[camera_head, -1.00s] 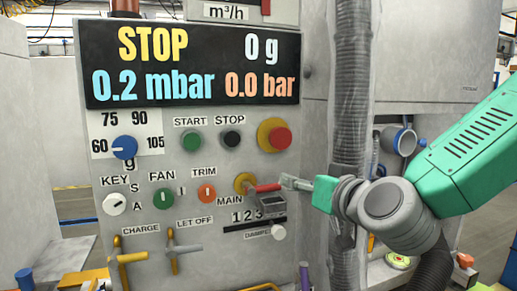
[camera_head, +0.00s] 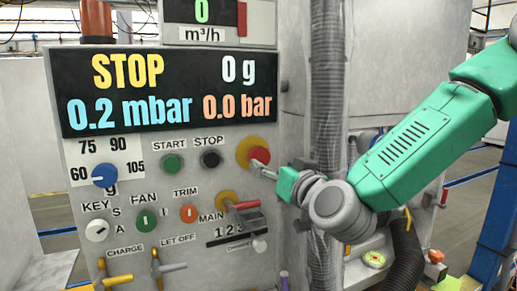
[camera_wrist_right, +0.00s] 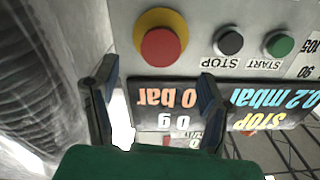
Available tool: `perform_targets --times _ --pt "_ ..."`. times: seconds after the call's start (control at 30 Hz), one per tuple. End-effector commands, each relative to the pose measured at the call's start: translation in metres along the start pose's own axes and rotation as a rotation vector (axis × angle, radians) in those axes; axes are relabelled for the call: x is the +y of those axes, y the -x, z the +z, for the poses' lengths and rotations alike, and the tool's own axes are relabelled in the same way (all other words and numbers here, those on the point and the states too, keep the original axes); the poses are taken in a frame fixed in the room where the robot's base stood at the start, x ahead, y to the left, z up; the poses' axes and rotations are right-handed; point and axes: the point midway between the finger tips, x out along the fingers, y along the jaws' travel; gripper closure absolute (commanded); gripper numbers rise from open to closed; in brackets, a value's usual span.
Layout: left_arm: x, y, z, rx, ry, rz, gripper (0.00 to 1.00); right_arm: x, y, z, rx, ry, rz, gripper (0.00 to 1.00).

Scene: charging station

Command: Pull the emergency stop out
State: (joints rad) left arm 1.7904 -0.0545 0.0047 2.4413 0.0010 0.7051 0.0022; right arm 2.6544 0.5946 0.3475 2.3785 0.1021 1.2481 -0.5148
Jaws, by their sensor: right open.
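The emergency stop is a red mushroom button (camera_head: 259,154) on a yellow collar, at the right side of the control panel below the display. In the right wrist view the red button (camera_wrist_right: 162,50) lies just beyond the gap between the fingertips. My right gripper (camera_head: 262,169) comes in from the right, and its fingertips overlap the button's lower edge in the head view. In the right wrist view my gripper (camera_wrist_right: 158,76) is open, with nothing between its two fingers. I cannot tell whether a finger touches the button. My left gripper is not in view.
The black stop button (camera_head: 210,159) and green start button (camera_head: 172,164) sit left of the emergency stop. The red-handled main switch (camera_head: 240,206) is below it. A ribbed grey hose (camera_head: 327,90) runs vertically right of the panel, close behind my right wrist.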

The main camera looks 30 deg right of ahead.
Motion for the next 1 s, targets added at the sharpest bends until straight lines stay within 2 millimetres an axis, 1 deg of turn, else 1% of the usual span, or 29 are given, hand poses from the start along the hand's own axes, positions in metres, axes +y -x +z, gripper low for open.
perform_targets --times 0.03,0.2,0.3,0.4,0.6,0.83,0.87,0.9,0.97,1.0 --pt "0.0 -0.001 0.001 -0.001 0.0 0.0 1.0 0.001 -0.012 0.002 -0.001 0.0 0.003 0.34" --pt "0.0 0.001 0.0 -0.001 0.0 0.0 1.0 0.001 -0.046 0.002 -0.001 0.0 0.002 0.34" --pt "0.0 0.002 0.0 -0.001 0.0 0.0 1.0 0.0 -0.062 0.002 -0.002 0.001 0.001 0.34" --pt "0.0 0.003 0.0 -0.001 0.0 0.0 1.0 0.0 -0.073 0.002 -0.002 0.001 0.0 0.34" --pt "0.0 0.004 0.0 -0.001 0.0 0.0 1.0 0.0 -0.083 0.002 -0.001 0.001 0.0 0.34" --pt "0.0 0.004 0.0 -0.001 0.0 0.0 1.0 0.0 -0.083 0.002 -0.002 0.001 0.0 0.34" --pt "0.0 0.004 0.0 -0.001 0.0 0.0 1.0 0.0 -0.083 0.002 -0.002 0.001 0.0 0.44" --pt "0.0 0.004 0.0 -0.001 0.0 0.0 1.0 0.0 -0.083 0.002 -0.002 0.001 0.0 0.58" --pt "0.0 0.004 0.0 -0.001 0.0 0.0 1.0 0.0 -0.083 0.002 -0.002 0.0 0.0 0.79" --pt "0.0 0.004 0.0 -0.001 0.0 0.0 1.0 0.0 -0.083 0.002 -0.002 0.0 0.0 0.93"
